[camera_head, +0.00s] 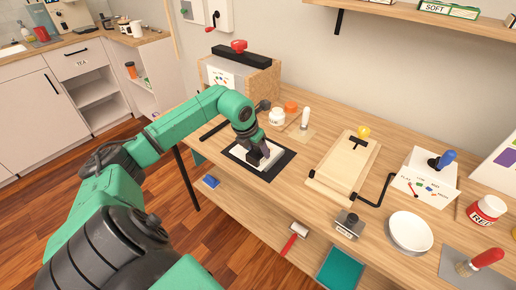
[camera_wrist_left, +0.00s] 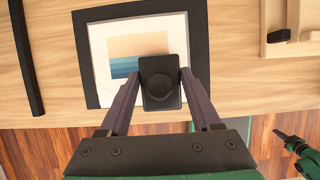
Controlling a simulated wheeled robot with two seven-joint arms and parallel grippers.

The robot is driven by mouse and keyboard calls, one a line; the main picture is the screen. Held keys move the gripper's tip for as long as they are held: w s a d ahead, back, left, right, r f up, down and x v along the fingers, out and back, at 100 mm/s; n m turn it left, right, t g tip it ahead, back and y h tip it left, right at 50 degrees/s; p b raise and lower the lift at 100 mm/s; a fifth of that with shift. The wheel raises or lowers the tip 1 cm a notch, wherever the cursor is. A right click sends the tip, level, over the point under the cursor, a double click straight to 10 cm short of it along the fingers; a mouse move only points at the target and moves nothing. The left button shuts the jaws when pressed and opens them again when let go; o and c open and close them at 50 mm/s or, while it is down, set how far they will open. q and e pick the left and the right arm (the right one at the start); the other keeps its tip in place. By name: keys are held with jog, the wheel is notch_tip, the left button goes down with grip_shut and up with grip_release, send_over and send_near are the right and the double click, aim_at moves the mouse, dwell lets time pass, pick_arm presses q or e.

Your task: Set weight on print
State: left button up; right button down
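The print (camera_wrist_left: 125,55), with beige and blue bands and a white border, lies on a black mat (camera_wrist_left: 87,20) on the wooden bench. The mat also shows in the head view (camera_head: 281,166). A black weight (camera_wrist_left: 160,82) with a round knob overlaps the print's lower right part in the left wrist view. My left gripper (camera_head: 260,160) points down over the print, its fingers against both sides of the weight. Whether the weight touches the print cannot be told. In the left wrist view, part of my right gripper (camera_wrist_left: 284,137) shows at the lower right; its fingers are unclear.
A wooden frame board (camera_head: 343,165) lies right of the mat. A small metal block (camera_head: 348,224) and a white bowl (camera_head: 410,232) stand near the bench front. Jars (camera_head: 277,117) and a wooden box (camera_head: 262,85) are behind. A shelf (camera_head: 430,17) overhangs the back.

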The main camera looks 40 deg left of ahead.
pick_arm(q)
jog(key=o, duration=0.3)
jog(key=shift+r, duration=0.2)
jog(key=b+v, duration=0.2)
jog(key=v, duration=0.9)
jog(key=shift+s+d+r+b, duration=0.1)
jog(key=shift+s+r+b, duration=0.15)
jog(key=shift+r+b, duration=0.1)
jog(key=shift+s, duration=0.1)
